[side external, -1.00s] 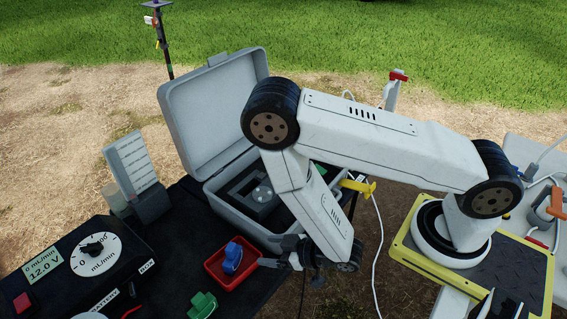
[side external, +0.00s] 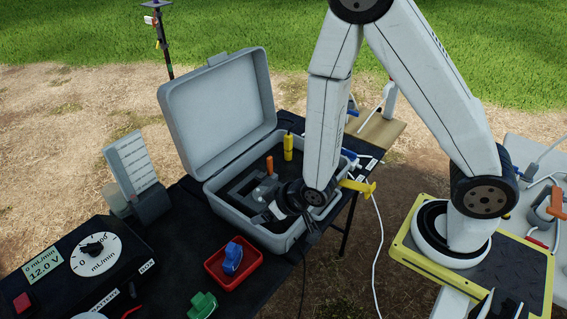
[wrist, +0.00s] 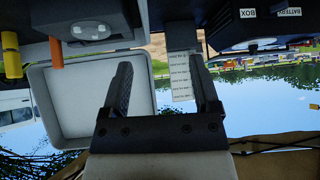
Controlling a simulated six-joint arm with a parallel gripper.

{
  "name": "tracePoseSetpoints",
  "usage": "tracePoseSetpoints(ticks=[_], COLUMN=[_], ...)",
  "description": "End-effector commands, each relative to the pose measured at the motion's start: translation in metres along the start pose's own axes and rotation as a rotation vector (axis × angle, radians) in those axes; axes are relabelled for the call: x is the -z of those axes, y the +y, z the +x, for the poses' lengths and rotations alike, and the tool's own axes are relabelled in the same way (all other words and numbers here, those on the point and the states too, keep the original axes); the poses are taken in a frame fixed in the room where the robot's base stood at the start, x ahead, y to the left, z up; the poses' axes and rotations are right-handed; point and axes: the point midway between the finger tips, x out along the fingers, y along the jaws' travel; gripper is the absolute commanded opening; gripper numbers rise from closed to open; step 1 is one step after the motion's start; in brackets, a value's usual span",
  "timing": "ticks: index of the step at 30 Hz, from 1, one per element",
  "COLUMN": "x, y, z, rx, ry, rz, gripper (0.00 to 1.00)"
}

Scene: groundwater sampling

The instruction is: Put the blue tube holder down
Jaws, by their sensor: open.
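The blue tube holder (side external: 232,258) sits in the red tray (side external: 251,280) on the black table, in front of the open grey case. My gripper (wrist: 160,65) is open, with nothing between its two dark fingers in the wrist view. In the side view it hangs over the front right part of the case, up and to the right of the tray, clear of the blue holder. The blue holder does not show in the wrist view.
The grey case (side external: 232,219) holds dark foam, an orange piece (side external: 269,165) and a yellow cylinder (side external: 288,147). A green holder (side external: 202,305) lies near the tray. A pump controller (side external: 92,265) stands at left. A yellow clamp (side external: 358,187) sits at the right edge.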

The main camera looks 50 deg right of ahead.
Motion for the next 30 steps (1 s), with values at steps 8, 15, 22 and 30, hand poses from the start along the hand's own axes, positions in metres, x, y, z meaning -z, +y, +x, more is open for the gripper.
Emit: tracePoseSetpoints(ticks=[8,15,22,30], x=[0.019,0.024,0.022,0.018], y=[0.028,0.050,0.066,0.072], z=[-0.038,-0.082,-0.123,-0.141], rx=[-0.036,-0.064,-0.087,-0.095], ry=[-0.167,-0.319,-0.442,-0.502], rz=[0.042,0.072,0.098,0.108], gripper=[0.79,0.79,0.79,0.79])
